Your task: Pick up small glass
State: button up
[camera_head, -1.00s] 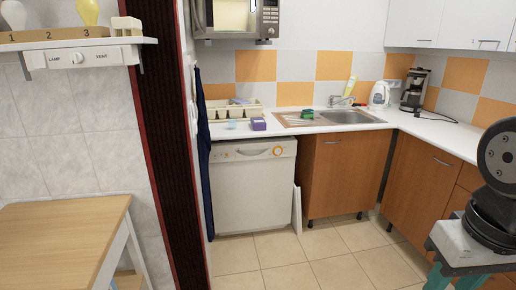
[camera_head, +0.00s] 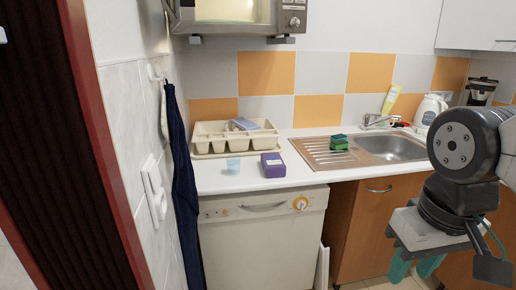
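A small pale blue, see-through glass (camera_head: 233,165) stands upright on the white counter (camera_head: 212,182), near its front edge above the dishwasher. It is left of a purple box (camera_head: 273,165) and in front of the beige dish rack. My gripper (camera_head: 414,270) is at the lower right, with its teal fingers pointing down and apart. It is open, and I see nothing between the fingers. It is well to the right of the glass and below the counter top, in front of the wooden cabinets.
A beige dish rack (camera_head: 228,137) stands behind the glass. A green sponge (camera_head: 339,142) lies on the steel sink's drainboard (camera_head: 322,155). A microwave (camera_head: 238,16) hangs above. A dark blue cloth (camera_head: 183,185) hangs on the left wall. The white dishwasher (camera_head: 262,240) is below.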

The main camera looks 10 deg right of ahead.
aim_at(233, 162)
jog(key=u, duration=0.05)
jog(key=i, duration=0.9)
jog(key=u, duration=0.05)
